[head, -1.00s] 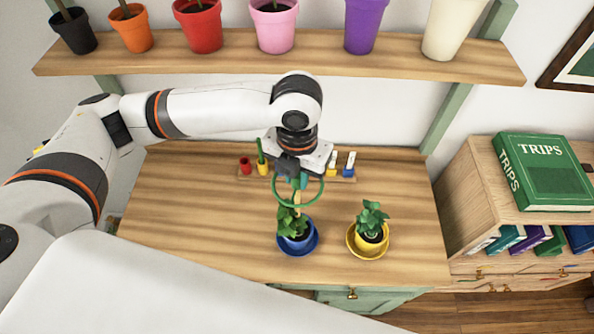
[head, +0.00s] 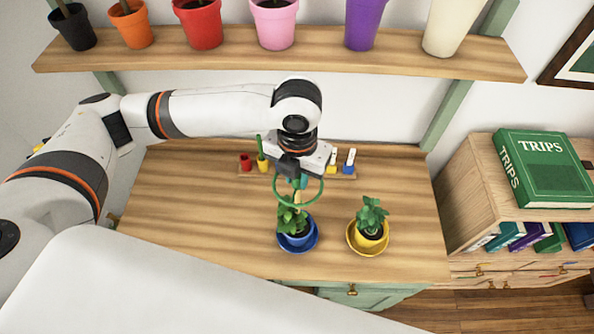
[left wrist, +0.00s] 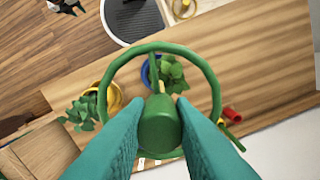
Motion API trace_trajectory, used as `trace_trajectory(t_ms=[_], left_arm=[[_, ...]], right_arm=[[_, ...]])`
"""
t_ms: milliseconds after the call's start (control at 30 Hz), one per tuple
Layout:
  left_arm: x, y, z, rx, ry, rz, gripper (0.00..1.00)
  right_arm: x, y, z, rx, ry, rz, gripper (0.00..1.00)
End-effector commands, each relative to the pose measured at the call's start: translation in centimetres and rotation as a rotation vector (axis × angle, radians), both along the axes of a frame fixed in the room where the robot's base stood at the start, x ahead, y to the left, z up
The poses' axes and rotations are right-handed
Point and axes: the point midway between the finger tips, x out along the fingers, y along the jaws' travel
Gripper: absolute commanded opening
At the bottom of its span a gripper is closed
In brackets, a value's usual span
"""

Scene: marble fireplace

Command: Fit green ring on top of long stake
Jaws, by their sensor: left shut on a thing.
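My left gripper (head: 297,181) is shut on the green ring (head: 299,205) and holds it above the blue-potted plant (head: 294,225). In the left wrist view the ring (left wrist: 216,88) spreads around the view of that plant, and its green grip piece (left wrist: 160,128) sits between my teal fingers. A pale stake (head: 297,197) rises from the blue pot and appears inside the ring's outline in the head view. I cannot tell whether the ring is around the stake or only above it. The stake's tip is partly hidden by the gripper. My right gripper is not in view.
A yellow-potted plant (head: 369,224) stands on a saucer to the right. A small rack (head: 340,176) with little pots and tools is behind the gripper. A shelf of pots (head: 200,52) hangs above. The table's left half (head: 190,215) is clear.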

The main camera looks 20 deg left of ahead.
Motion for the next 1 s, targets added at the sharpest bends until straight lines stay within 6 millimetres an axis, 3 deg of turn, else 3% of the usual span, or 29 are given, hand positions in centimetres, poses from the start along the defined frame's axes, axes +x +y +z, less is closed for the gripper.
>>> trace_trajectory(t_ms=[1000], left_arm=[[-0.1,0.0,-1.2,0.001,0.002,-0.001,0.01]], right_arm=[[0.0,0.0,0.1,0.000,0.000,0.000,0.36]])
